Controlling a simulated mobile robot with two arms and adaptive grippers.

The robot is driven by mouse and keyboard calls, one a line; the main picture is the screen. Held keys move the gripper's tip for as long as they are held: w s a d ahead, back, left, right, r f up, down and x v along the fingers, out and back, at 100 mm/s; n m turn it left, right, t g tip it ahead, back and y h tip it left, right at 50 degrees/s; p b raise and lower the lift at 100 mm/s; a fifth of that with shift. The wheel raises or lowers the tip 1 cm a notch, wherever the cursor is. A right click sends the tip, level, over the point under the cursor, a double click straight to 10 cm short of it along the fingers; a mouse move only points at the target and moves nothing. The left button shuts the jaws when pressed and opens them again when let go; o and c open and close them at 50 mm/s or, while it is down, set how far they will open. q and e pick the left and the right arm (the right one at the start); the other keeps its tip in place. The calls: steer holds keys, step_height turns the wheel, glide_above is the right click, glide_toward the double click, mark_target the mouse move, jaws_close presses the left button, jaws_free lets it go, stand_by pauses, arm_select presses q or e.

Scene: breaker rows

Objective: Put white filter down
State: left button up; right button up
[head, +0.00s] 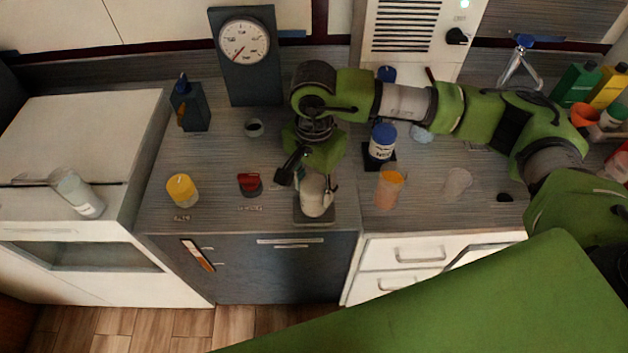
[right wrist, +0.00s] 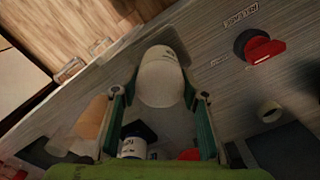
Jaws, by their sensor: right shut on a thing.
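The white filter (head: 315,197) is a pale cylinder standing on or just above a small dark plate (head: 314,221) near the counter's front edge. I cannot tell whether it touches the plate. My right gripper (head: 309,187) points down and is shut on the filter. In the right wrist view the filter (right wrist: 161,80) sits between the two fingers of my right gripper (right wrist: 158,98), and its rounded end faces the camera. My left gripper is not in view.
A red knob (head: 249,184) and a yellow-topped jar (head: 182,190) stand to the left. A blue-capped bottle (head: 382,143), an orange cup (head: 389,188) and a clear cup (head: 457,183) stand to the right. A gauge (head: 244,42) stands behind. The counter's front edge is close.

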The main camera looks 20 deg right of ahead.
steer(key=shift+a+f+b, duration=0.1)
steer(key=shift+f+b, duration=0.2)
steer(key=shift+b, duration=0.1)
steer(key=o, duration=1.2)
steer(key=shift+c, duration=0.2)
steer(key=shift+r+p, duration=0.2)
steer(key=shift+p, duration=0.1)
steer(key=shift+r, duration=0.25)
step_height(320, 180, up, 11)
steer(key=b, duration=0.3)
steer(key=shift+f+b, duration=0.15)
steer(key=shift+b, duration=0.15)
steer(key=shift+r, duration=0.4)
